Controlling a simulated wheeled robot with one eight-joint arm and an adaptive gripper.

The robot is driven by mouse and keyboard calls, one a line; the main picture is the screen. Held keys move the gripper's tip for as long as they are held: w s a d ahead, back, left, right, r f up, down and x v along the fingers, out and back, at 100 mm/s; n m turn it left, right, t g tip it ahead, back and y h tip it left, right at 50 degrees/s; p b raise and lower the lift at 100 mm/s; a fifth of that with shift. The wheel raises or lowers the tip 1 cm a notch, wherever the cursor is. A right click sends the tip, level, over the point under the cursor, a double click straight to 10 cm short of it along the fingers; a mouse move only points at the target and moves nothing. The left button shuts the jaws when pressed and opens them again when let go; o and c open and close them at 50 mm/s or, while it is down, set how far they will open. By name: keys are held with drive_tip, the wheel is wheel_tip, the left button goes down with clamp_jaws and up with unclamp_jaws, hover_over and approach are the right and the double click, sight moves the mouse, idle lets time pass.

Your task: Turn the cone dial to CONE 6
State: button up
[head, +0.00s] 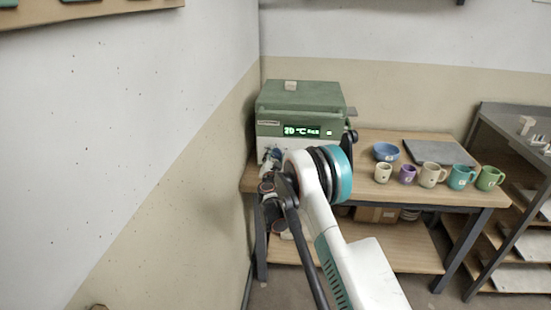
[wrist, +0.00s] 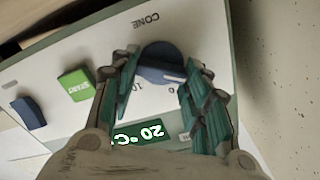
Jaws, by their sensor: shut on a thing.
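The cone dial (wrist: 160,58) is a round blue knob on the white kiln panel, under the word CONE, seen upside down in the wrist view. My gripper (wrist: 162,64) has a green finger on each side of the dial and is shut on it. A pale pointer bar on the dial points toward the right finger in that view. A "10" shows beside the left finger; another mark near the dial is too small to read surely. The green kiln (head: 300,97) stands on a wooden bench in the head view, where my arm hides the dial.
A green START button (wrist: 75,85) and a blue switch (wrist: 29,112) sit left of the dial in the wrist view. The lit display (head: 301,130) reads about 20 °C. A blue bowl (head: 386,152) and several mugs stand right on the bench (head: 370,138). A wall is close at left.

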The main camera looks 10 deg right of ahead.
drive_tip(key=m, duration=0.5)
drive_tip(key=shift+d+f, duration=0.1)
drive_tip(key=m, duration=0.6)
drive_tip(key=shift+s+f, duration=0.1)
drive_tip(key=shift+f, duration=0.05)
idle(0.3)
drive_tip(key=o, duration=1.1)
drive_tip(key=shift+c, duration=0.2)
drive_tip(key=shift+s, duration=0.1)
drive_tip(key=v, duration=1.1)
drive_tip(key=shift+s, duration=0.35)
